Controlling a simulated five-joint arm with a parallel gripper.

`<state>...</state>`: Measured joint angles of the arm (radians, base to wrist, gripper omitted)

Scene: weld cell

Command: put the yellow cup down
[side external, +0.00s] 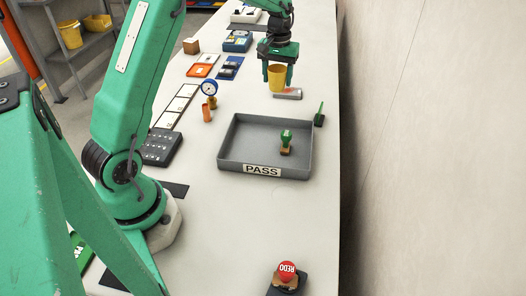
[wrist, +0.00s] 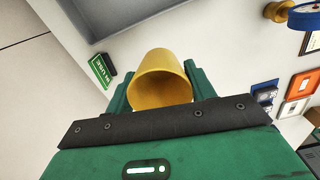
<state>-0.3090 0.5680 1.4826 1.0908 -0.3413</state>
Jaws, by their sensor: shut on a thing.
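The yellow cup (side external: 277,78) is held between the two green fingers of my gripper (side external: 278,73) at the far end of the table. In the wrist view the cup (wrist: 161,78) fills the space between the fingers of my gripper (wrist: 161,88), with its open rim facing the camera. My gripper is shut on the cup. In the side view the cup is upright, close to a small grey block with an orange-brown top (side external: 288,93). I cannot tell whether the cup's base touches the table.
A grey tray marked PASS (side external: 233,160) holds a green-handled stamp (side external: 286,142). A small green sign (side external: 320,114) stands at the table's right edge. A blue-rimmed gauge (side external: 209,88) and an orange tray (side external: 201,71) are to the left.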

